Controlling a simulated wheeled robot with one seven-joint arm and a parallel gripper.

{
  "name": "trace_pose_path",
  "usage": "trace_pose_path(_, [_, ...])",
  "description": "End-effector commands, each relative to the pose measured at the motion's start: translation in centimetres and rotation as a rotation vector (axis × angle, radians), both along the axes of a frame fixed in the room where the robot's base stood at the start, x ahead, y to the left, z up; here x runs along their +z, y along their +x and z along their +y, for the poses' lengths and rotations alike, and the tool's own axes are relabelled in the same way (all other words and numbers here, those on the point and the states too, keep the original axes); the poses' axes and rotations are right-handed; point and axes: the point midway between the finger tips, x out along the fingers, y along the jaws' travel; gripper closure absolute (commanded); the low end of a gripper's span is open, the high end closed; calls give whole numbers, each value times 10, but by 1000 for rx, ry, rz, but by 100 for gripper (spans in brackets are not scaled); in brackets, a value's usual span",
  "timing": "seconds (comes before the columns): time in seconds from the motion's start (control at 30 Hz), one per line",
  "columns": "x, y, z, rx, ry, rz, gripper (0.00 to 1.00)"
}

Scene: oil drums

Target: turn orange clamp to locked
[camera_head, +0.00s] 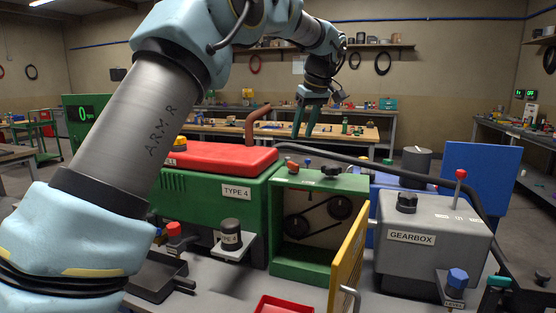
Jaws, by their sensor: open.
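My gripper (304,134) hangs fingers-down in the upper middle of the head view, above the machines on the bench. Its two dark green fingers are apart, with nothing visible between them. I cannot make out an orange clamp for certain. A brownish-orange bent pipe (256,124) rises behind the red lid, left of the gripper and apart from it. A small yellow-orange knob (180,143) shows beside my arm. My arm covers much of the left side and may hide the clamp.
A green TYPE 4 machine with a red lid (222,157) stands centre-left. An open green box (322,226) has its yellow door (348,262) swung out. A grey gearbox (432,237) with a red-tipped lever stands right. A black hose (400,168) runs behind them. A red tray (284,305) lies in front.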

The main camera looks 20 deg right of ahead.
Motion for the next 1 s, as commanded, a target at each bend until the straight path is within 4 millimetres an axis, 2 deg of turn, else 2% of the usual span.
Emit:
trace_pose_path(0.17, [-9,4,-2,4,-1,0,55])
trace_pose_path(0.5, [-65,27,2,4,1,1,55])
trace_pose_path(0.7, [-89,37,3,3,0,0,55])
trace_pose_path(1.0, [-99,40,4,2,-2,-1,55])
